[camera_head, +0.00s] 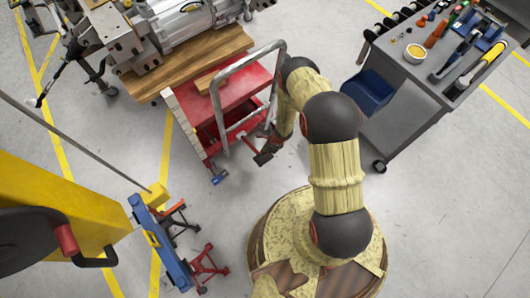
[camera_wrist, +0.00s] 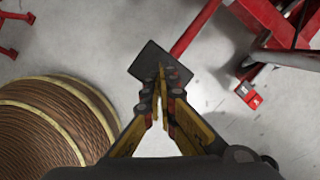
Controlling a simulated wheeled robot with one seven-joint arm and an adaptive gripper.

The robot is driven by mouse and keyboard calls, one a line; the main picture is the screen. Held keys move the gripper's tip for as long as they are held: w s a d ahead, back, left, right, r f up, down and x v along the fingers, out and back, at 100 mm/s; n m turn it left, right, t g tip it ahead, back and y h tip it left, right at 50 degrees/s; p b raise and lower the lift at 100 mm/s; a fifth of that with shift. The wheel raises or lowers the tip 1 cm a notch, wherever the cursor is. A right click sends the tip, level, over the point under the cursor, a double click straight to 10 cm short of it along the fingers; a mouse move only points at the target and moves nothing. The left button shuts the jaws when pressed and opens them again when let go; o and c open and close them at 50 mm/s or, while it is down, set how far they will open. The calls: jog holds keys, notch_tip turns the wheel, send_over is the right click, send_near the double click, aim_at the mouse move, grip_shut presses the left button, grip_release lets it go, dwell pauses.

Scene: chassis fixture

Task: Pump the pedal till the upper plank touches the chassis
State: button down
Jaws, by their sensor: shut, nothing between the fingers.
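My gripper (camera_wrist: 165,80) is shut and empty. In the wrist view its fingertips overlap the black pedal (camera_wrist: 147,57), a flat pad at the end of a red bar; I cannot tell whether they touch it. In the head view the pedal (camera_head: 263,158) is a small dark shape beside the red lift cart (camera_head: 243,88), partly hidden by my arm. A wide wooden plank (camera_head: 160,81) lies above the cart, with a smaller wood piece (camera_head: 206,82) at its front. The metal chassis (camera_head: 184,22) is above the wide plank; any gap between them cannot be judged.
The cart's grey tube handle (camera_head: 218,112) rises close to my arm. A grey tool table (camera_head: 405,85) with a blue bin (camera_head: 368,91) stands at right. A yellow machine (camera_head: 60,205) and a blue stand (camera_head: 160,245) are at left. The lower right floor is clear.

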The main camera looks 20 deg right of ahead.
notch_tip(320, 180, down, 13)
jog(key=b, duration=0.8)
notch_tip(320, 180, up, 14)
jog(key=p, duration=0.8)
jog(key=shift+f+p, duration=0.2)
jog(key=shift+p, duration=0.15)
jog(key=shift+f, duration=0.15)
